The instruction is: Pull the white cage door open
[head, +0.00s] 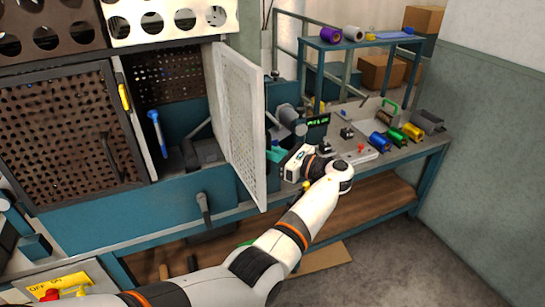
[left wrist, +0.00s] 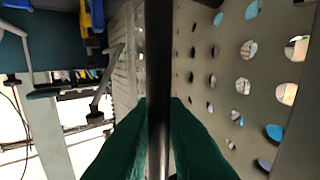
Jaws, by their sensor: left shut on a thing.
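The white cage door (head: 240,110) is a perforated panel. In the head view it stands swung out from the cabinet, with the compartment behind it exposed. My left gripper (head: 273,157) is at the door's outer side, low near its free edge. In the left wrist view my green fingers (left wrist: 158,110) are shut on a dark upright bar (left wrist: 158,45), which looks like the door's handle. The door's perforated face (left wrist: 215,75) is just behind the bar. In the head view the gripped bar is hard to make out. My right gripper is not in view.
A brown perforated door (head: 70,135) is closed at the left. A blue-handled tool (head: 157,130) and a yellow handle (head: 124,95) are by the open compartment. The workbench (head: 385,158) at the right holds several coloured rolls and a machine. Open floor (head: 400,260) lies in front.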

